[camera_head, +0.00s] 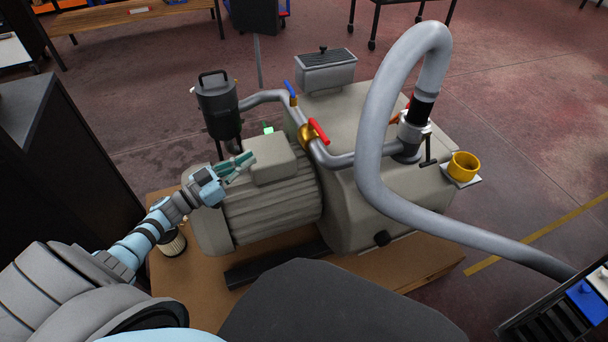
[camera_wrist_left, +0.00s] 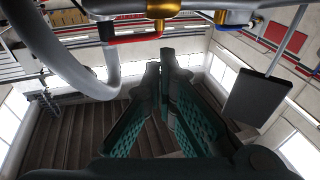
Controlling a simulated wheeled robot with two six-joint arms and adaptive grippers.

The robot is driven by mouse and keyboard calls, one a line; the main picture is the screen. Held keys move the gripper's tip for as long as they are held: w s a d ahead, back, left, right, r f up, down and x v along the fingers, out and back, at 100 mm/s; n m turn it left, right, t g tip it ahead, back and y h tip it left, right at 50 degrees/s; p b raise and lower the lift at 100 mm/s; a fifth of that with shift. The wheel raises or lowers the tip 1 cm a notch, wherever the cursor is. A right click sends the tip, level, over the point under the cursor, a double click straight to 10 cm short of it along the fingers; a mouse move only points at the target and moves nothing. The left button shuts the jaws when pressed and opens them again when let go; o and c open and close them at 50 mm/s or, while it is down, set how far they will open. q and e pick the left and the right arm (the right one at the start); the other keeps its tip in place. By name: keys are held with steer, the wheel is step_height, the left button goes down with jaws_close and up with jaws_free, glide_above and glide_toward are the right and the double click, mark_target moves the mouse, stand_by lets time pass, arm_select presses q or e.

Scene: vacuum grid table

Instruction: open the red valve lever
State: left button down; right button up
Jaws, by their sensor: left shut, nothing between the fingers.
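The red valve lever (camera_head: 318,131) sits on a brass valve (camera_head: 306,133) in the grey pipe above the pump. In the left wrist view the red lever (camera_wrist_left: 134,40) shows near the top, below a brass fitting (camera_wrist_left: 163,10). My left gripper (camera_head: 249,158) has teal fingers. It is shut and empty, left of the lever and apart from it, above the ribbed motor. In the left wrist view the shut fingers (camera_wrist_left: 160,64) point upward, with their tips below and right of the lever. My right gripper is not in view.
A blue lever (camera_head: 290,88) stands on the same pipe, farther back. A black canister (camera_head: 217,101) stands behind my left gripper. A thick grey hose (camera_head: 369,150) loops up on the right, near a yellow cup (camera_head: 463,165). The pump stands on a wooden pallet (camera_head: 400,275).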

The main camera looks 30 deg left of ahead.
arm_select(q)
steer(key=w+d+f+m+g+h+b, duration=0.1)
steer(key=w+d+m+g+h+b, duration=0.15)
steer(key=h, duration=0.25)
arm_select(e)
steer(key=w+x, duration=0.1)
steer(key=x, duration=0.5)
arm_select(q)
steer(key=b, duration=0.3)
glide_toward(319, 132)
steer(key=f+x, duration=0.1)
steer(key=x, duration=0.6)
steer(key=shift+a+r+m, duration=0.1)
steer(key=shift+r+m, duration=0.1)
steer(key=shift+m, duration=0.25)
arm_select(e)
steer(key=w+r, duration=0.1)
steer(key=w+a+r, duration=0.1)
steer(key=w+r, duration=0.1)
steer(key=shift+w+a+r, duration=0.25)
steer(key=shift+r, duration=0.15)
